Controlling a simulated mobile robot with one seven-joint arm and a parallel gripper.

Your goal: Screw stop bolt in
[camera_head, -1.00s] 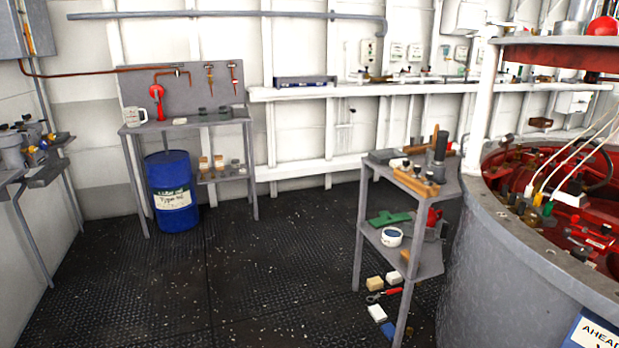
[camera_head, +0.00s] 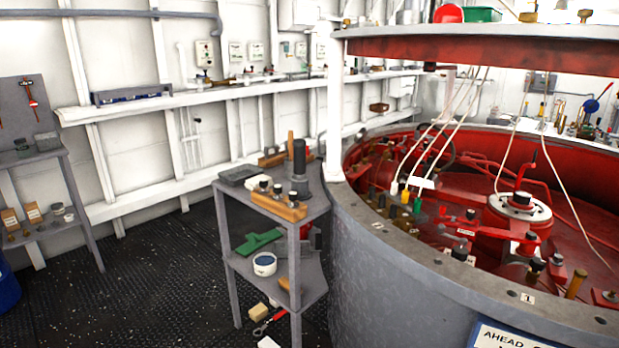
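My gripper and arm are not in view. No part can be picked out for certain as the stop bolt. A round grey drum housing (camera_head: 400,285) fills the right side, with red machinery (camera_head: 480,165) inside it. Several small dark and brass fittings stand on the red parts, among them an upright brass-coloured pin (camera_head: 576,284) near the front rim and a dark knob (camera_head: 536,266) beside it. A white round hub (camera_head: 520,208) sits at the middle right. Pale cords hang down across the opening.
A grey two-shelf stand (camera_head: 312,205) stands close to the drum's left side, bearing a wooden block, a dark cylinder, a green brush-like tool (camera_head: 258,241) and a white tub (camera_head: 264,264). Loose items lie beneath it. The dark floor (camera_head: 150,270) at left is open. A red-edged shelf (camera_head: 480,48) overhangs the drum.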

